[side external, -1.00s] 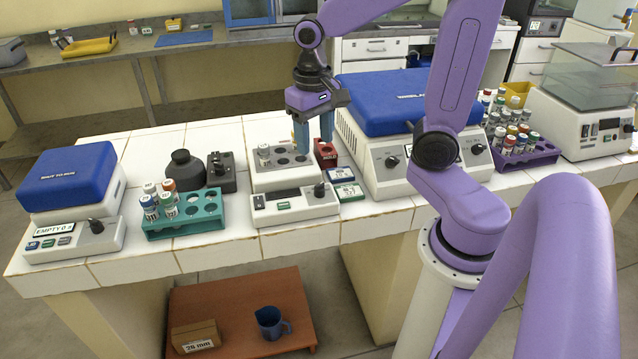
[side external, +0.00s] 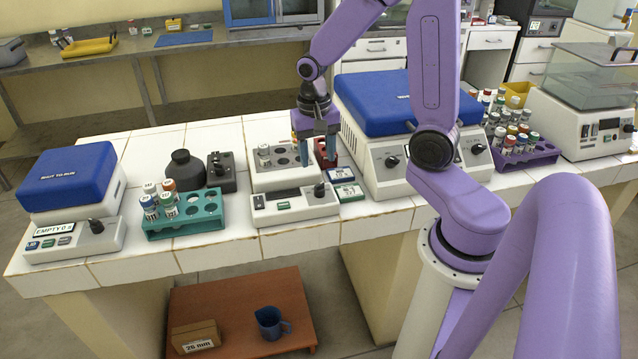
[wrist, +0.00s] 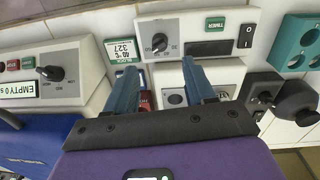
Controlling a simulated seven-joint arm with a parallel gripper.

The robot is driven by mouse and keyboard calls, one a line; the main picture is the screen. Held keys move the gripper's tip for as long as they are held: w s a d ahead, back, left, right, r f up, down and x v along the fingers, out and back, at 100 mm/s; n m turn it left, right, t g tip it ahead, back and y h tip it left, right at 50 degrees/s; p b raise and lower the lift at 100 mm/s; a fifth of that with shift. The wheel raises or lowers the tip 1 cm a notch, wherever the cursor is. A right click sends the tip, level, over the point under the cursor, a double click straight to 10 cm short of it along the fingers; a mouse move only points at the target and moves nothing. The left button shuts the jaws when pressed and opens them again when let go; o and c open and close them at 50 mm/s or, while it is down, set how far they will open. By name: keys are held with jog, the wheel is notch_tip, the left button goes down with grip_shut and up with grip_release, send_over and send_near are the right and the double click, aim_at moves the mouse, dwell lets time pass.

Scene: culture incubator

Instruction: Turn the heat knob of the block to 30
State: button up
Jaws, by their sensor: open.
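The heating block (side external: 285,180) is a white unit with a grey top with round holes, at the middle of the bench. Its black heat knob (side external: 319,190) is at the right end of the front panel. In the wrist view the knob (wrist: 159,42) sits on a pale dial with small marks; its setting is too small to read. My gripper (side external: 317,163) is open and empty, pointing down above the block, behind and above the knob. In the wrist view its blue fingers (wrist: 160,66) are spread, with the knob just beyond the gap between the tips. It touches nothing that I can see.
A teal tube rack (side external: 185,215) and a black bottle (side external: 186,170) stand left of the block. A red block (side external: 327,155) and small labelled boxes (side external: 345,183) are close at its right, before the large blue-lidded unit (side external: 395,105). The bench front edge is near.

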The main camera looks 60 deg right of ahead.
aim_at(319, 185)
notch_tip(319, 185, down, 9)
jog(key=shift+s+d+f, duration=0.1)
jog(key=shift+s+d, duration=0.05)
dwell(0.4)
grip_shut()
